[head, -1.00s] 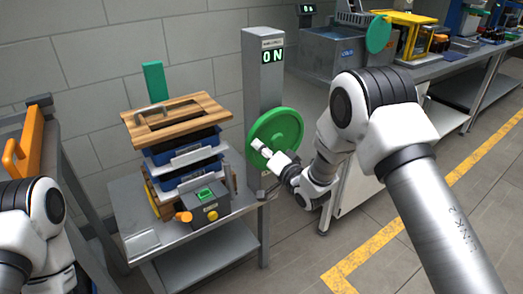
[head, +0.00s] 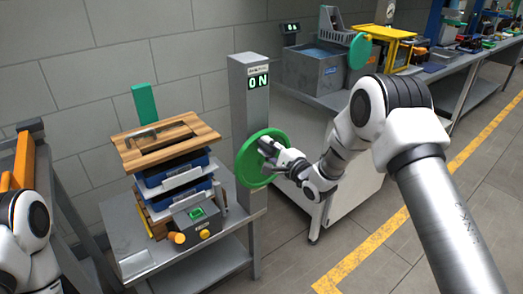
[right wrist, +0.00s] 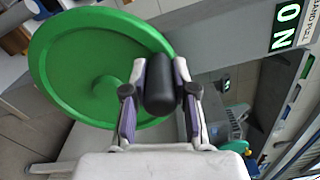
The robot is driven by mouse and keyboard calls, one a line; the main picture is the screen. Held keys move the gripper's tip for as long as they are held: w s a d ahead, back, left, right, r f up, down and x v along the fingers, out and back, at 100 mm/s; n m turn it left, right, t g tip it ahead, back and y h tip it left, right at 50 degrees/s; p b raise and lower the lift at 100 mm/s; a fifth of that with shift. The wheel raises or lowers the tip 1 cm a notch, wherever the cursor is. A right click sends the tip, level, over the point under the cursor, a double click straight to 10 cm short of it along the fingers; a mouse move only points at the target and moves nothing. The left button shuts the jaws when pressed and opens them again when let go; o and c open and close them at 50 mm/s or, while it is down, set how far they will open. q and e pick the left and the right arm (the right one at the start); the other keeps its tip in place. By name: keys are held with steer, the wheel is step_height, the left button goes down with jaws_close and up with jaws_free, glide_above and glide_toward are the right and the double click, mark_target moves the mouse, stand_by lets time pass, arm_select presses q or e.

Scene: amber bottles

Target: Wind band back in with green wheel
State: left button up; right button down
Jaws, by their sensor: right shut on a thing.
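The green wheel (head: 253,171) is mounted on the grey post (head: 240,100). In the right wrist view, my right gripper (right wrist: 160,98) is shut on the wheel's black handle (right wrist: 160,85), with one finger on each side. The green wheel (right wrist: 75,60) fills the left of that view. The post's display (head: 259,82) reads ON. I cannot make out a band for certain. My left arm shows at the left edge, but its gripper is out of view.
A grey table (head: 130,262) left of the post bears a stack of blue trays (head: 178,172) under a wooden board (head: 165,142). A control box (head: 197,220) with a green button stands in front. A long bench (head: 465,95) runs along the right. The floor beside it is clear.

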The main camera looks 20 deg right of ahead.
steer(key=shift+w+d+r+m, duration=0.2)
steer(key=shift+d+m, duration=0.15)
steer(key=shift+d, duration=0.2)
steer(key=shift+w+d+r+m, duration=0.1)
steer(key=shift+w+d+m, duration=0.1)
steer(key=shift+d+m, duration=0.25)
steer(key=shift+d, duration=0.2)
steer(key=c, duration=0.9)
jaws_free()
steer(key=shift+f, duration=0.1)
steer(key=v, duration=1.2)
